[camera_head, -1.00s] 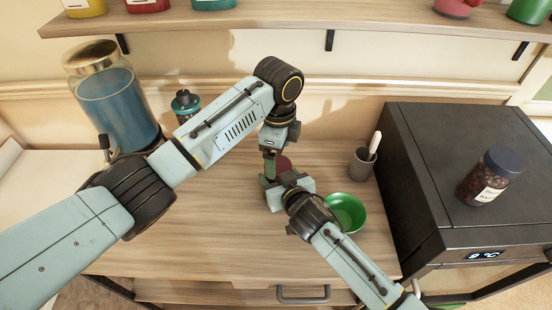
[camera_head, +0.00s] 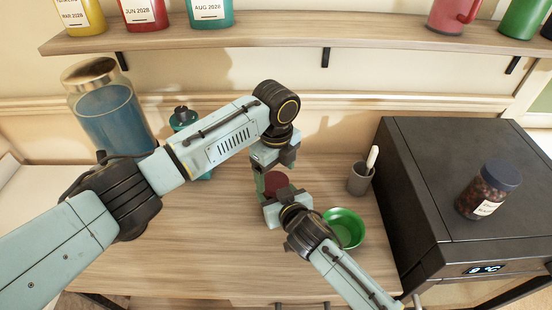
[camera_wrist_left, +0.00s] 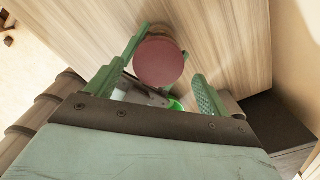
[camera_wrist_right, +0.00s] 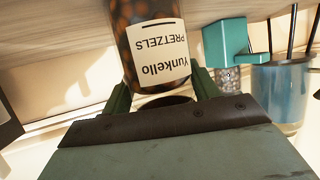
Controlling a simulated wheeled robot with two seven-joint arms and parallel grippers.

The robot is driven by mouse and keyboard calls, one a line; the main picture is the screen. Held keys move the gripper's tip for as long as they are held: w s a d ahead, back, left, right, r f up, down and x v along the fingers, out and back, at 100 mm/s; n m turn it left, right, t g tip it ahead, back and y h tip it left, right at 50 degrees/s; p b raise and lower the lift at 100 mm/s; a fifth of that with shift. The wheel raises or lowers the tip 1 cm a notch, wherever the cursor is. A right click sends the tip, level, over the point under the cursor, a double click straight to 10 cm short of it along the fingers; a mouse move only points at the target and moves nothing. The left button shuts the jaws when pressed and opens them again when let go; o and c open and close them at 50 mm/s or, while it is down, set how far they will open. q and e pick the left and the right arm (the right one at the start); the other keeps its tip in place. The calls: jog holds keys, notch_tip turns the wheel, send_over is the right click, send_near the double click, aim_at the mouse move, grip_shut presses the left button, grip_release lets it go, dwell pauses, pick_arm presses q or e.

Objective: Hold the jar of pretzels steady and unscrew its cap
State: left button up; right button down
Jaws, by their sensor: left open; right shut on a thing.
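The pretzel jar stands upright with its round dark-red cap (camera_head: 277,181) facing up; the head view mostly hides its body. In the right wrist view the jar's brown contents and white "Yunkello PRETZELS" label (camera_wrist_right: 163,52) show upside down. My right gripper (camera_head: 268,207) is shut on the jar's body, with its green fingers (camera_wrist_right: 161,84) on either side. My left gripper (camera_head: 270,172) is open above the jar. In the left wrist view the cap (camera_wrist_left: 160,62) lies between its spread green fingers (camera_wrist_left: 172,58), nearer the left one; contact there is unclear.
A green bowl (camera_head: 344,229) sits right of my right gripper, and a grey cup (camera_head: 360,180) stands behind it. A black appliance (camera_head: 430,150) at right carries a blue-capped jar (camera_head: 489,190).

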pick_arm(q)
jog(key=shift+f, duration=1.3)
jog(key=c, duration=1)
jog(key=n, duration=0.3)
jog(key=shift+r, duration=0.1)
jog(key=shift+w, duration=0.1)
jog(key=o, duration=1.1)
jog(key=shift+c, duration=0.2)
